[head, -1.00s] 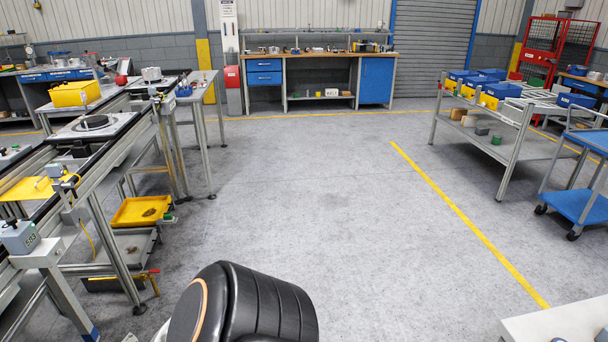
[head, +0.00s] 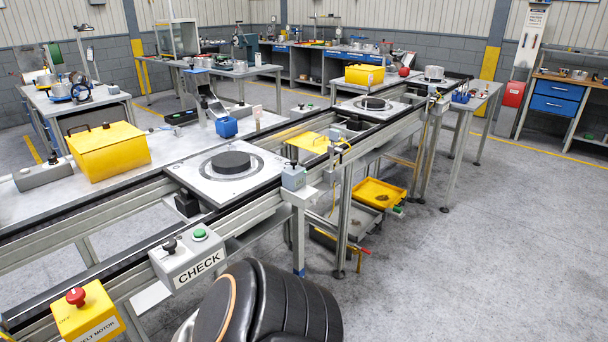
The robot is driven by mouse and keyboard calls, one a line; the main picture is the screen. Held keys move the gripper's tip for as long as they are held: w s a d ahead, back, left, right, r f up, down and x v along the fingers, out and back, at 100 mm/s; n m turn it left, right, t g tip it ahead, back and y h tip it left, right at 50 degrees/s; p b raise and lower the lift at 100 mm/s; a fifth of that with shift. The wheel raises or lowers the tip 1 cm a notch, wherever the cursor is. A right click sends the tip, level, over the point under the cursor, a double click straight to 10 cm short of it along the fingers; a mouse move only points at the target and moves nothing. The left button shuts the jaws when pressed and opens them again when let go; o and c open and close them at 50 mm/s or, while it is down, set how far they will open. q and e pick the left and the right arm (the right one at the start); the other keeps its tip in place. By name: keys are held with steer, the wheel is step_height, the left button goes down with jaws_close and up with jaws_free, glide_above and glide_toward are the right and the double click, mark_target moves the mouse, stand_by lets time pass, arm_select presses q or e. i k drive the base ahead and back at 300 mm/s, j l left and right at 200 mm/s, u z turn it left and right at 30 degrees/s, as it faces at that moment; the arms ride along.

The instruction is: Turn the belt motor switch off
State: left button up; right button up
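The belt motor switch (head: 88,312) is a yellow box at the bottom left of the head view. A red knob (head: 76,296) stands on its top. A white label on its front reads "BELT MOTOR", with its start cut off or hard to read. Neither of my grippers shows in the view.
A grey CHECK box (head: 186,258) with a green button and a black lever stands right of the switch. The conveyor (head: 262,207) carries pallets with black discs. A yellow tray (head: 378,193) sits below it. Open floor (head: 480,260) lies to the right.

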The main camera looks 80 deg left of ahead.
mark_target(77, 295)
steer(key=u, duration=4.1)
